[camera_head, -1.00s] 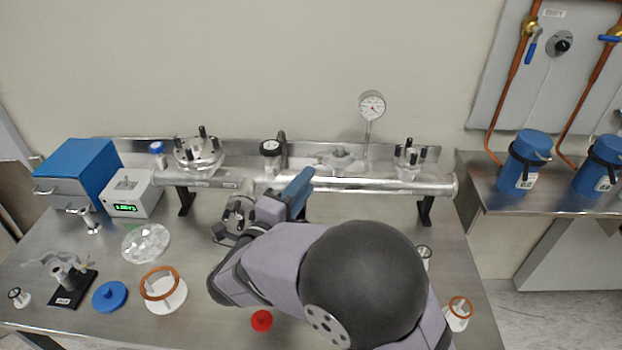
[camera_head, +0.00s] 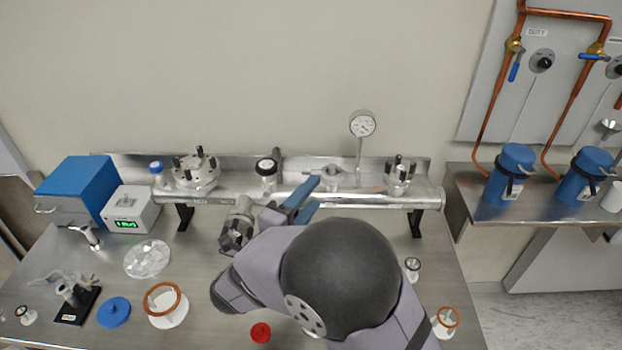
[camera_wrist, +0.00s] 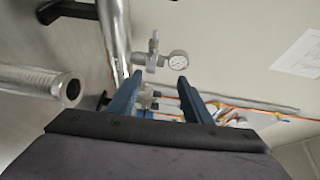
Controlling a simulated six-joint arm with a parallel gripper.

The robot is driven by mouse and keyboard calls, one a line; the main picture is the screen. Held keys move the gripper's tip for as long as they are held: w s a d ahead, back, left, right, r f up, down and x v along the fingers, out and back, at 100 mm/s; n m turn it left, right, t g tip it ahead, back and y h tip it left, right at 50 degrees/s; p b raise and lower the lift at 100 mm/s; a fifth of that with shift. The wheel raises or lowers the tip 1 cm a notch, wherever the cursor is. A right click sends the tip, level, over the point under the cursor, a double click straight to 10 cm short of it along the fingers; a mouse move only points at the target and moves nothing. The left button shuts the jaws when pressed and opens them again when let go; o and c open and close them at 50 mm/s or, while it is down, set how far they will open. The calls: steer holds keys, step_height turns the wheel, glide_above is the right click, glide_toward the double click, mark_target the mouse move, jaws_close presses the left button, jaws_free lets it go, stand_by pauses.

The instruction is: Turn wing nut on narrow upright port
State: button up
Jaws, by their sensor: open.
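My gripper (camera_head: 313,193) has blue fingers, open and empty, in front of the long silver manifold pipe (camera_head: 390,202). The fingers point toward a short upright silver fitting (camera_head: 333,178) on the pipe, left of the dial gauge (camera_head: 362,124). In the wrist view my gripper (camera_wrist: 160,78) has its fingers spread. A small metal fitting (camera_wrist: 151,60) beside the gauge (camera_wrist: 178,60) shows beyond the gap, apart from the fingers. The wing nut is too small to make out, and I cannot tell which fitting is the narrow upright port.
Two wider flanged ports with black posts (camera_head: 195,170) (camera_head: 399,175) stand on the pipe. A white ring stand (camera_head: 168,318), blue lid (camera_head: 114,312) and red cap (camera_head: 261,332) lie on the bench.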

steer(key=s+d+f+n+y+p, duration=0.1)
steer(key=d+f+n+y+p, duration=0.15)
steer(key=d+n+p, duration=0.55)
steer(key=s+a+n+t+y, duration=0.1)
steer(key=a+n+y, duration=0.4)
steer(key=n, duration=0.9)
steer(key=shift+s+a+t, duration=0.35)
steer(key=shift+a+t, duration=0.35)
steer(key=shift+a, duration=0.45)
steer(key=shift+r, duration=0.1)
steer(key=w+p, duration=0.3)
steer(key=w, duration=0.4)
steer(key=shift+w, duration=0.2)
